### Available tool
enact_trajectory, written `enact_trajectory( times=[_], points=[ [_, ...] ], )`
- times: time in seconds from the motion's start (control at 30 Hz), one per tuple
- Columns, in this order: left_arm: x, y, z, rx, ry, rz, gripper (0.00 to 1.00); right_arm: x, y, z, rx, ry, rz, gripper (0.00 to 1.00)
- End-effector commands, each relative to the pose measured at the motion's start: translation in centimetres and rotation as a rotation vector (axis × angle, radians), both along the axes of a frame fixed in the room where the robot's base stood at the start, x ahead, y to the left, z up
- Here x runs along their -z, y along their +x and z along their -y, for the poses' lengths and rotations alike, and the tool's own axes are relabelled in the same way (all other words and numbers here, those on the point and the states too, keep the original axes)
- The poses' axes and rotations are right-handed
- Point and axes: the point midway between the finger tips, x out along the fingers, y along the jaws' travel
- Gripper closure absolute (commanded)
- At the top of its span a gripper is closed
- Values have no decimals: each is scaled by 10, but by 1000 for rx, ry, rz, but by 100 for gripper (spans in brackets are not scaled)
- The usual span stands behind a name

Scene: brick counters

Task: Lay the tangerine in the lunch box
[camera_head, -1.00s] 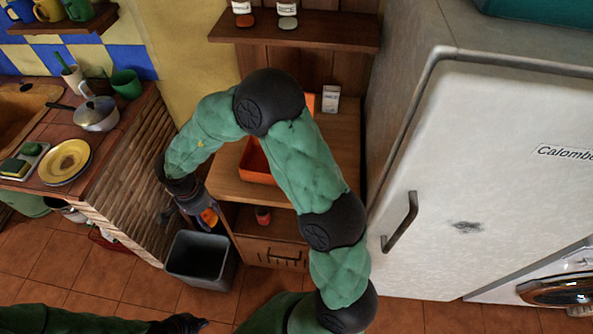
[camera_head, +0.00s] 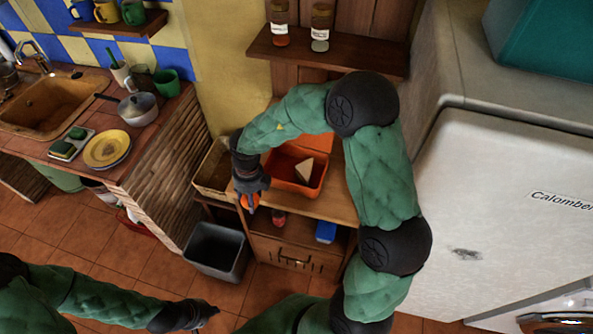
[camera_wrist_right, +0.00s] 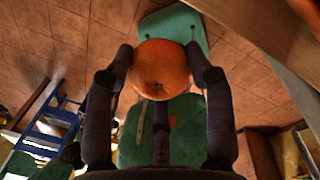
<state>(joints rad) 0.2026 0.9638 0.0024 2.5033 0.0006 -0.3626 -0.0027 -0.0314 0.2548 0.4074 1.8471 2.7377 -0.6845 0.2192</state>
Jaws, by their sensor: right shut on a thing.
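The tangerine (camera_wrist_right: 161,69) is between the fingers of my right gripper (camera_wrist_right: 163,80), which is shut on it. In the head view, the tangerine (camera_head: 250,201) hangs below this gripper (camera_head: 250,197), at the left front edge of the wooden unit. The lunch box (camera_head: 292,186) is an open orange box on the unit's top, just right of the gripper. A pale wedge, like a sandwich half (camera_head: 304,169), lies in it. My right arm hides part of the area behind. My left gripper (camera_head: 210,312) is empty over the floor at the bottom; its finger gap is unclear.
A wooden crate (camera_head: 211,177) stands left of the gripper, and a grey bin (camera_head: 217,251) stands on the floor below. The lower shelf holds a red item (camera_head: 279,217) and a blue box (camera_head: 326,231). A bottle shelf (camera_head: 330,55) hangs above; the fridge (camera_head: 500,210) is at right.

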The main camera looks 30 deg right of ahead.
Motion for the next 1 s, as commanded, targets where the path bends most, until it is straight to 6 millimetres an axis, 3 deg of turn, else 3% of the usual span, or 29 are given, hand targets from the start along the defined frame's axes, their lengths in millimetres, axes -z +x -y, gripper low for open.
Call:
enact_trajectory(
  times=[1.0],
  points=[
    [-65, 0, 0, 0, 0, 0, 100, -67, -11, 46, 1591, 1, 5, 80]
  ],
)
